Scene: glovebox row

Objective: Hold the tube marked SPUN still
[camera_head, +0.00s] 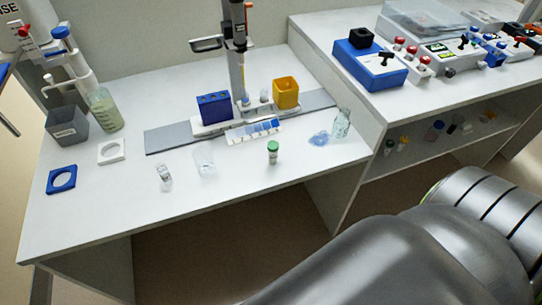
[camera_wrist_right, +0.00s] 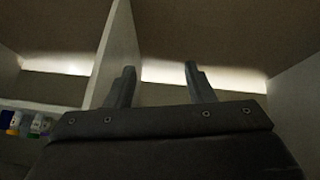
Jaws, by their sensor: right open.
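A small tube with a green cap (camera_head: 273,152) stands upright near the front of the white bench, right of its middle. A small clear vial (camera_head: 164,177) stands further left near the front edge. Any SPUN marking is too small to read on either. My right gripper shows in the right wrist view (camera_wrist_right: 160,72) with its two fingers apart and nothing between them. It faces pale panels, seemingly below a bench top, away from the tube. In the head view my right arm fills the lower right and its gripper is hidden. My left gripper is in neither view.
The white bench (camera_head: 95,210) has clear room along its front. A clear beaker (camera_head: 204,163), a glass bottle (camera_head: 342,123) and a blue patch (camera_head: 319,139) stand or lie near the tube. A blue rack (camera_head: 214,107) and yellow box (camera_head: 286,93) are behind. An upright panel (camera_wrist_right: 110,55) is close by.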

